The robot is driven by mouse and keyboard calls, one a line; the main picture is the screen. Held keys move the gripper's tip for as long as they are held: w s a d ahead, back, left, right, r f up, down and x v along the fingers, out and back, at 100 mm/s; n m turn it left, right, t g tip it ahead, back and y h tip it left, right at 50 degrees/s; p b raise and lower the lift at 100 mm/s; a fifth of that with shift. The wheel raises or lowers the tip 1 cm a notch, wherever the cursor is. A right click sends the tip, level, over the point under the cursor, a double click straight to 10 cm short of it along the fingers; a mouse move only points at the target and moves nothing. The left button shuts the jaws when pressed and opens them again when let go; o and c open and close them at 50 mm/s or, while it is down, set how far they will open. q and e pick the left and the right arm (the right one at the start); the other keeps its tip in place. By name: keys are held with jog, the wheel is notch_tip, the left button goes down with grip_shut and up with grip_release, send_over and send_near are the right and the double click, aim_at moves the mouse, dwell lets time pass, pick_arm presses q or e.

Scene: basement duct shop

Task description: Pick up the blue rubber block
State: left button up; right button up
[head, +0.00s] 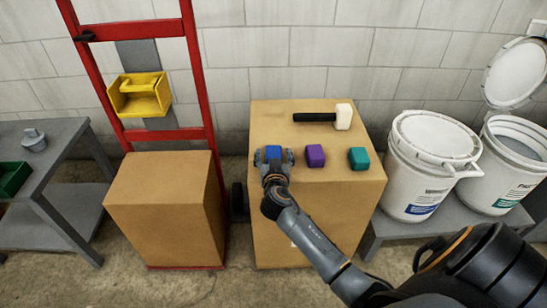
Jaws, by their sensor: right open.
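The blue rubber block (273,151) sits on top of the large cardboard box (335,206), near its left edge. My right gripper (274,157) is open at the block, with one finger on the left of it and one on the right. The gripper body hides the near part of the block, and I cannot tell whether the fingers touch it. My left gripper is not in view.
A purple block (315,155) lies close right of the gripper, with a teal block (358,158) farther right. A mallet (342,117) lies behind them. White buckets (420,180) stand right. A red hand truck (194,75) with another carton (163,205) stands left.

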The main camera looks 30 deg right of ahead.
jog(key=c, duration=1.1)
